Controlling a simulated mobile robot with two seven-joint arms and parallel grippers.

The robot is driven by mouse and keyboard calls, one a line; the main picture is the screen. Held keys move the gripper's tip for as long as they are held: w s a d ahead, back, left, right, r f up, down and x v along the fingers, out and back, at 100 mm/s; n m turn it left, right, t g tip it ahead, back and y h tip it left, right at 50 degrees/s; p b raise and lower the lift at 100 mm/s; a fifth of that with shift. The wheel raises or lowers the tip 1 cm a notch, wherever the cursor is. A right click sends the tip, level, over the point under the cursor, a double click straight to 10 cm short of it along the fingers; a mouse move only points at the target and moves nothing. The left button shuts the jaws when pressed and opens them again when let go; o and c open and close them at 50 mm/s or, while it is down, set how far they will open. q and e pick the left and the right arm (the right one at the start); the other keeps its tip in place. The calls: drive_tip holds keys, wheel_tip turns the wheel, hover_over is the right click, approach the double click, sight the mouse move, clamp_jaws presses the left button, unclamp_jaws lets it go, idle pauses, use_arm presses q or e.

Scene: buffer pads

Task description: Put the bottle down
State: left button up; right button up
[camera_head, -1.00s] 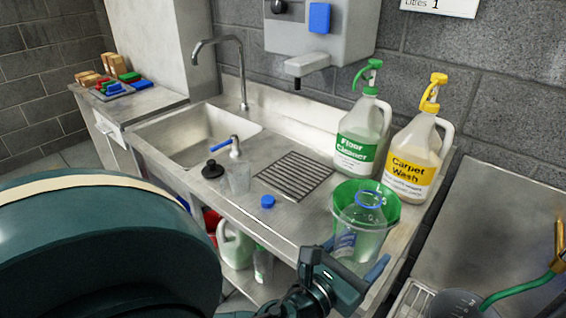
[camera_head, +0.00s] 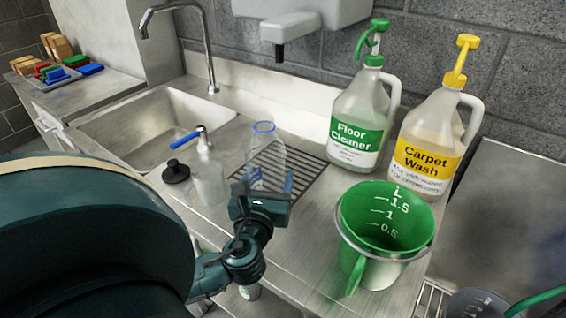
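The bottle (camera_head: 264,155) is clear plastic with a blue ring at its open neck. It is upright over the front left part of the drain grid (camera_head: 310,170). My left gripper (camera_head: 264,190) is around its lower part, one finger on each side, and looks shut on it. The gripper hides the bottle's base, so I cannot tell whether it touches the counter. My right gripper is not in view.
A green measuring jug (camera_head: 388,225) stands at the counter's front right. Floor Cleaner (camera_head: 350,145) and Carpet Wash (camera_head: 425,155) bottles stand behind it. A clear spray bottle (camera_head: 209,180) and a black-topped item (camera_head: 176,172) stand left, by the sink (camera_head: 150,125).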

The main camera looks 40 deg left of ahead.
use_arm(q)
drive_tip(key=shift+f+x, duration=0.6)
drive_tip(key=shift+x, duration=2.35)
drive_tip(key=shift+f+x, duration=0.6)
drive_tip(key=shift+x, duration=2.3)
drive_tip(key=shift+f+x, duration=0.65)
drive_tip(key=shift+x, duration=2.3)
drive_tip(key=o, duration=1.1)
drive_tip(key=shift+r, duration=0.2)
drive_tip(key=v, duration=1.2)
